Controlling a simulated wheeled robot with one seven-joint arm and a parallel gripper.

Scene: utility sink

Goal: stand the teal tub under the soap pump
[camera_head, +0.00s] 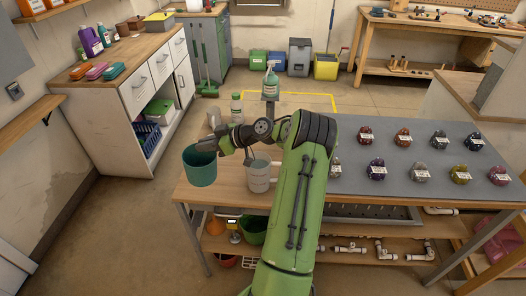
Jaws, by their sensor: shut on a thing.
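The teal tub (199,171) is upright at the left end of the workbench in the head view. My gripper (206,146) is shut on the tub's upper rim, at its right side. The tub overlaps the bench's left edge in the picture; I cannot tell how high it is above the top. A bottle with a white pump-like head and green label (271,82), which looks like the soap pump, stands on a grey post behind my arm. Its lower part and the place beneath it are partly hidden by my arm.
A pale grey can (258,177) stands on the bench (228,194) just right of the tub. A small green-labelled bottle (237,108) stands behind my wrist. Several labelled jars (402,137) sit on the grey mat (345,195) to the right.

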